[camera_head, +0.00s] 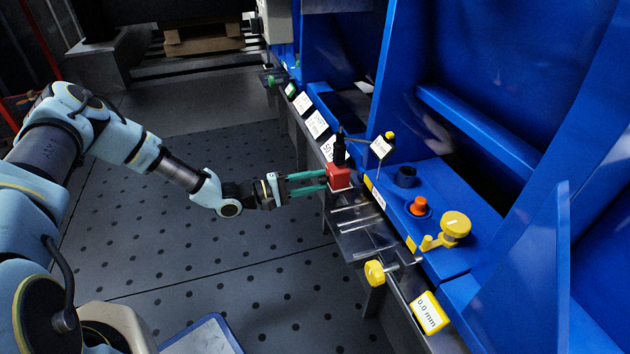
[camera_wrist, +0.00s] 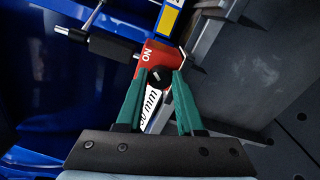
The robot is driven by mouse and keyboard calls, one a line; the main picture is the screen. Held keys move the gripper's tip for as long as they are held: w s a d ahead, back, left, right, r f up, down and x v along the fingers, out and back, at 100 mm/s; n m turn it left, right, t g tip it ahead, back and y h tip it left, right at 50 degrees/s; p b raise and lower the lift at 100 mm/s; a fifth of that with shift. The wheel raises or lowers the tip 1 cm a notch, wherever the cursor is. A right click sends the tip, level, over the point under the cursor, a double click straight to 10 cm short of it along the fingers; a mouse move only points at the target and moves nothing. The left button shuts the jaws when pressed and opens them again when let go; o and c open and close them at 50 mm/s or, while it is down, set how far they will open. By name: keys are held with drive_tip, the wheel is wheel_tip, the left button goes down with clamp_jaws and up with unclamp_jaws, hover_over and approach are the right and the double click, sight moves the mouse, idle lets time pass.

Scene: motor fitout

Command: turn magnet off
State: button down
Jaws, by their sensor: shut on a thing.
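The magnet is a small red block (camera_head: 338,177) on the edge of the grey metal ledge, with a dark post above it. In the wrist view the red block (camera_wrist: 146,63) bears the white word "ON" and a round black knob (camera_wrist: 159,77). My gripper (camera_head: 322,181) reaches it from the left in the head view. In the wrist view the green fingers of my gripper (camera_wrist: 160,82) are on either side of the black knob, shut on it, against the red face. The fingertips partly hide the knob.
Blue machine panels rise to the right. A yellow knob (camera_head: 455,224), an orange button (camera_head: 418,206) and a yellow handle (camera_head: 374,272) sit nearby. White label cards (camera_head: 316,124) line the ledge.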

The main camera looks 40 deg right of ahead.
drive_tip(key=c, duration=0.5)
unclamp_jaws()
drive_tip(key=p+v, duration=0.2)
drive_tip(key=v, duration=0.8)
drive_tip(key=shift+w+a, duration=0.15)
drive_tip(key=shift+a, duration=0.25)
